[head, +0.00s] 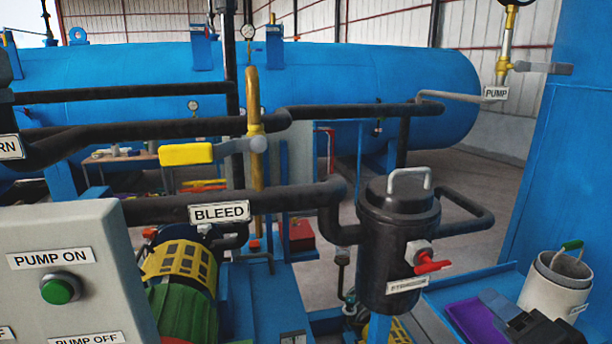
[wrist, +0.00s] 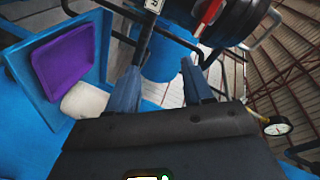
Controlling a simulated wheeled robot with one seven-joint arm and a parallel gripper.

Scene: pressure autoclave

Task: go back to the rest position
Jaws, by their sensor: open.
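My gripper (head: 505,309) shows in the lower right corner of the head view, partly cut off by the bottom edge, in front of the purple tray. In the wrist view its two fingers point up the picture, spread apart, with nothing held between the tips (wrist: 161,65). The purple tray (wrist: 65,62) lies in a blue holder to the left of the fingers there. The black strainer (head: 397,250) with its red handle stands left of the gripper in the head view.
A white bucket (head: 550,291) with a green-gripped handle stands close to my gripper's right. A blue column (head: 565,150) rises behind it. The grey control panel (head: 70,280), the BLEED pipe (head: 150,211) and the yellow lever (head: 185,154) are further left. A gauge (wrist: 277,126) shows at right in the wrist view.

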